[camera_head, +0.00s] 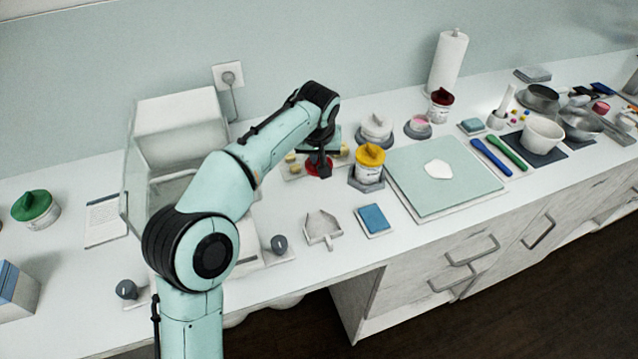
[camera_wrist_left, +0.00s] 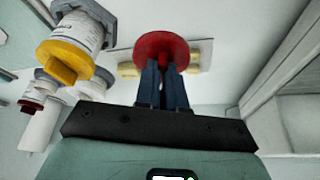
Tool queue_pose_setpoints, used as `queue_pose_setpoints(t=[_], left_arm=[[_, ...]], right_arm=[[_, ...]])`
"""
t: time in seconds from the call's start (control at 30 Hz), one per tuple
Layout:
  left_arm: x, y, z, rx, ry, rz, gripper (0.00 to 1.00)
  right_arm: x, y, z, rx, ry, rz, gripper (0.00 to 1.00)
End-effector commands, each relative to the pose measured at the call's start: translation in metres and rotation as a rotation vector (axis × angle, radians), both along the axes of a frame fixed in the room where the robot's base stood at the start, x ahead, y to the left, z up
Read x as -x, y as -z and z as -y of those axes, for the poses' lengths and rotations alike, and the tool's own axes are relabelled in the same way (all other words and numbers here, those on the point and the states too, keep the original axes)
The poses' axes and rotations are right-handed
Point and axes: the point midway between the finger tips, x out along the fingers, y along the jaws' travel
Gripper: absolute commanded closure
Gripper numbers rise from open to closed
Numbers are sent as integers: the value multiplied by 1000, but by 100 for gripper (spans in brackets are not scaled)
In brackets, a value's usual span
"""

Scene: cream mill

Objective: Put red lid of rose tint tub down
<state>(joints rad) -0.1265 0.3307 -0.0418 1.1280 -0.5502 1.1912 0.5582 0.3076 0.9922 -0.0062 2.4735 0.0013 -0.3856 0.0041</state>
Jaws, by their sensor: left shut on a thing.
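My left gripper (camera_head: 318,160) is shut on the red lid (camera_head: 319,169), just left of the yellow-lidded tub. In the left wrist view the round red lid (camera_wrist_left: 160,45) sits at the tips of the two fingers (camera_wrist_left: 162,68). The lid is over or on a pale tray (camera_head: 291,175) with yellowish pieces; I cannot tell whether it touches. The open tub with pink content (camera_head: 421,122), which looks like the rose tint tub, stands on a dark coaster further right and back. My right gripper is not in view.
The yellow-lidded tub (camera_head: 369,163) stands close to the right of my gripper. A white-lidded tub (camera_head: 376,128) and a dark-red-lidded tub (camera_head: 440,104) stand behind. A glass-sided box (camera_head: 180,135) is to the left. A scoop (camera_head: 322,229) and blue pad (camera_head: 374,219) lie in front.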

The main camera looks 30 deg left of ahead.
Motion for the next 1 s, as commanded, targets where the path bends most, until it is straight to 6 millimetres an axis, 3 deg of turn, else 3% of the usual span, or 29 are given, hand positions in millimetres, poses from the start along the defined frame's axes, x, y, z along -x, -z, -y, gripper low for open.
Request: queue_pose_setpoints(t=[0.1, 0.37, 0.6, 1.0], left_arm=[[1, 24, -1, -1, -2, -2, 100], [0, 42, 0, -1, 0, 0, 100], [0, 76, -1, 0, 0, -1, 100], [0, 81, 0, 0, -1, 1, 100]], right_arm=[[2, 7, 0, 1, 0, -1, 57], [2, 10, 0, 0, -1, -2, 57], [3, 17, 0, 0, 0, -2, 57], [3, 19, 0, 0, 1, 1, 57]])
